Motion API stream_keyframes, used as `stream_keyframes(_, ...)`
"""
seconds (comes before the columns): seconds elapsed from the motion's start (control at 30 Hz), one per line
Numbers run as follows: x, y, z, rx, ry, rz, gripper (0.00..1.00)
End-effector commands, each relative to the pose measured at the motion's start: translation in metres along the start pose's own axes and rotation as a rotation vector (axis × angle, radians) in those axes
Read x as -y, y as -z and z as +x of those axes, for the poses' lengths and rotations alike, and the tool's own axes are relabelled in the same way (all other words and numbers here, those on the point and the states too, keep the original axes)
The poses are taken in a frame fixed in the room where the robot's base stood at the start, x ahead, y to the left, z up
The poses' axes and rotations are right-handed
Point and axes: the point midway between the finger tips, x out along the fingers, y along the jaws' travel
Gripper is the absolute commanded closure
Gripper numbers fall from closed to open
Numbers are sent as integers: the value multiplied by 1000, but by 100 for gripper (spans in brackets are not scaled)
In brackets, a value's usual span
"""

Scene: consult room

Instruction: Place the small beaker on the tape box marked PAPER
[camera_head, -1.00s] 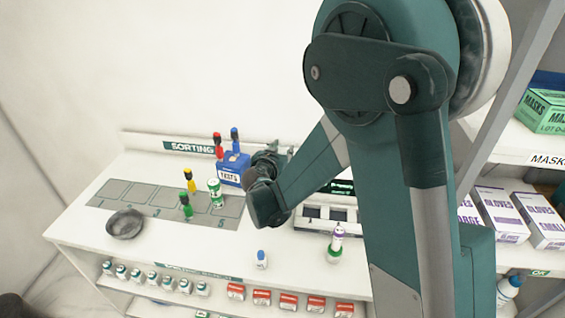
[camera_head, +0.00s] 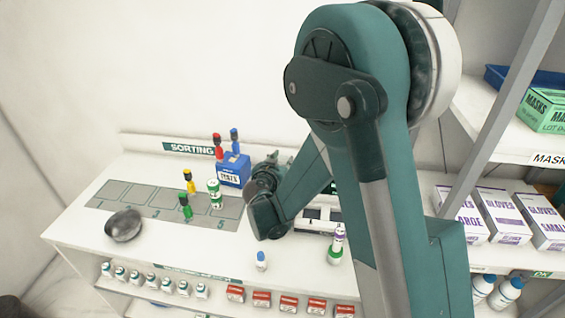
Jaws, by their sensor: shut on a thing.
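My gripper (camera_head: 264,178) is at the far side of the white counter, right of the blue TESTS box. It is partly hidden by my own wrist and forearm. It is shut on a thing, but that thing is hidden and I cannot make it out. I cannot identify the small beaker in this view. Several small red and white boxes (camera_head: 261,299) stand in a row on the shelf below the counter. Their print is too small to read, so I cannot tell which box is marked PAPER.
The blue box (camera_head: 233,172) stands behind numbered grey squares. A dark bowl (camera_head: 124,225) sits left. A blue-capped bottle (camera_head: 261,260) and a purple-tipped bottle (camera_head: 337,240) stand near the front edge.

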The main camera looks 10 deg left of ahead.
Motion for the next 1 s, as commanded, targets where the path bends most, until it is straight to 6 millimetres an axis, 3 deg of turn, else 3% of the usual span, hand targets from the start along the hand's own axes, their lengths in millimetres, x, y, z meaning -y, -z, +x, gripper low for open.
stream_keyframes(0.47,0,-5,1,0,0,0,79)
stream_keyframes(0.5,0,-4,1,0,0,0,66)
stream_keyframes(0.6,0,-4,1,0,0,0,55)
stream_keyframes(1.0,0,-3,0,0,0,0,55)
